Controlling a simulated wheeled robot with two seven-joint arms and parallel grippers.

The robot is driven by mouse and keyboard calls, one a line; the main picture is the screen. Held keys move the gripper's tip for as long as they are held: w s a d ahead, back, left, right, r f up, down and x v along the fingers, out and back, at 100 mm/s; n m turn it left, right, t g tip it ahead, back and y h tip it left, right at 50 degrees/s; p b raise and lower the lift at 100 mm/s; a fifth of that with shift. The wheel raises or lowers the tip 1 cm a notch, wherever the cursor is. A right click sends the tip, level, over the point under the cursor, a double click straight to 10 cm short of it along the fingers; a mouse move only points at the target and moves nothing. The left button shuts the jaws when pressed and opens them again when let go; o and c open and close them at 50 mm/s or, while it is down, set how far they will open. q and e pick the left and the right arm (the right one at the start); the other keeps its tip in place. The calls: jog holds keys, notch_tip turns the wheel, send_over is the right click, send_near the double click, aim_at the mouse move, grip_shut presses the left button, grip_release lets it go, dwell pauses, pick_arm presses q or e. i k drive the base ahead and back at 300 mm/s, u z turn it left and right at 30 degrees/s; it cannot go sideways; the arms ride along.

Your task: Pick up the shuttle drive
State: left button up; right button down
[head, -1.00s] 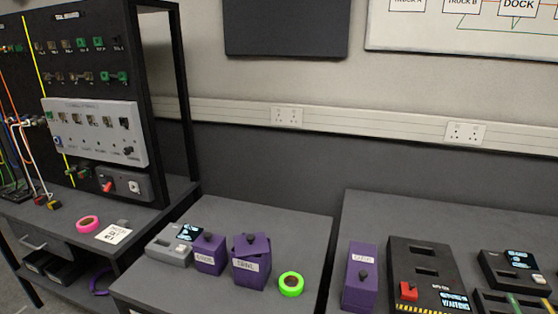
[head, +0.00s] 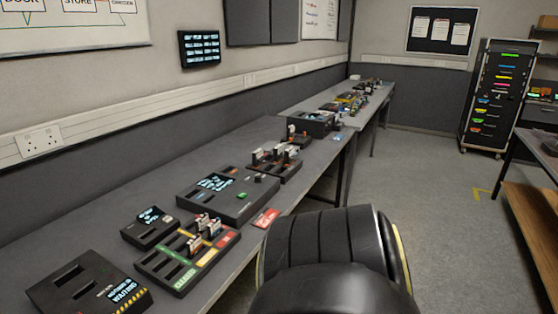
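I cannot single out the shuttle drive. Several small upright drive-like pieces (head: 203,230) stand in a dark tray (head: 176,284) with green, yellow and red labelled strips on the bench. More such pieces (head: 268,155) stand in a dark rack (head: 285,170) farther along. Which of them, if any, is the shuttle drive is too small to tell. Neither gripper shows in the head view. A large black rounded part of my own body fills the bottom middle and hides the floor and part of the bench edge.
The long grey bench (head: 60,235) also holds a box with hazard stripes (head: 72,285), a small display unit (head: 140,236), a larger console (head: 228,203) and a red card (head: 265,218). A drawer cabinet (head: 493,95) stands at the far right. The floor (head: 430,200) between is clear.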

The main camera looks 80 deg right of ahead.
aim_at(288, 152)
jog(key=z, duration=3.05)
jog(key=k, duration=0.35)
jog(key=z, duration=0.8)
jog(key=i, duration=2.4)
jog(key=u, duration=1.55)
jog(key=i, duration=1.1)
jog(key=u, duration=1.5)
jog(key=i, duration=0.2)
jog(key=u, duration=0.05)
